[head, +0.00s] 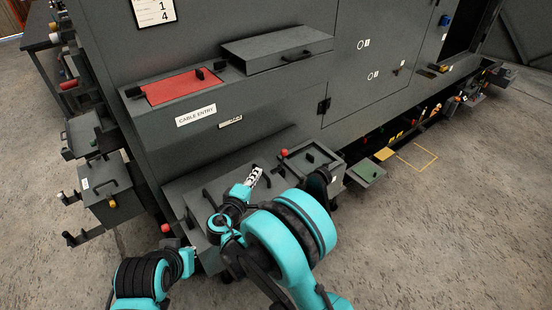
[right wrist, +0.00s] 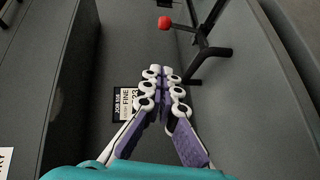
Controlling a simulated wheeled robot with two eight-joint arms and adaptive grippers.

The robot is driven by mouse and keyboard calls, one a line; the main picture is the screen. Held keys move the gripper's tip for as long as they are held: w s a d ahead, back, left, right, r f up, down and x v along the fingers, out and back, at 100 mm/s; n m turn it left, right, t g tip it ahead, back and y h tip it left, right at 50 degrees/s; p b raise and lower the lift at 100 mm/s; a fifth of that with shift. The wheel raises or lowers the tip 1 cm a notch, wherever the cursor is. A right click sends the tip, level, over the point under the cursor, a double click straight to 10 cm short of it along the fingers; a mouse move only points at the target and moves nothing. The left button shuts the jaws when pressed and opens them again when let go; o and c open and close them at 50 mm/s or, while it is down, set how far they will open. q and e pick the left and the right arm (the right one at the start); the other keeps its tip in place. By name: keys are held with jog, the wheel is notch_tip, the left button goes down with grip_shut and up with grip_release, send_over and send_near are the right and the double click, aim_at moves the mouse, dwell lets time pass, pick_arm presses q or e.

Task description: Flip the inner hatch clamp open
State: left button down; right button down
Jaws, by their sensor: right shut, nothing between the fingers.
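My right gripper (head: 253,177) is over the low grey ledge at the cabinet's foot, its fingers together and empty. In the right wrist view the gripper (right wrist: 163,75) points at a black lever with crossbars (right wrist: 205,45), which stands just beyond and right of the fingertips, apart from them. A red ball knob (right wrist: 165,22) sits at the lever's far left end. I cannot tell for certain whether this lever is the inner hatch clamp. My left gripper (head: 188,260) is low at the left, small and partly hidden by its arm; its fingers are unclear.
A red panel (head: 182,87) and a grey lidded box (head: 278,48) are on the shelf above. Grey side walls flank the wrist view; a printed label (right wrist: 126,104) lies left of the fingers.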

jog(key=shift+w+f, duration=0.1)
dwell(0.3)
jog(key=b, duration=0.3)
send_over(274, 173)
jog(key=s+a, duration=0.2)
jog(key=a, duration=0.1)
jog(key=shift+w+f, duration=0.1)
jog(key=shift+f, duration=0.75)
jog(key=d, duration=0.1)
jog(key=w+d, duration=0.1)
jog(key=d, duration=0.1)
jog(key=shift+w+f+b, duration=0.3)
jog(key=shift+w+b, duration=0.05)
jog(key=shift+w, duration=0.05)
jog(key=shift+w+d, duration=0.2)
jog(key=shift+d, duration=0.25)
jog(key=shift+d+r, duration=0.1)
jog(key=shift+r, duration=0.05)
jog(key=shift+w+d, duration=0.1)
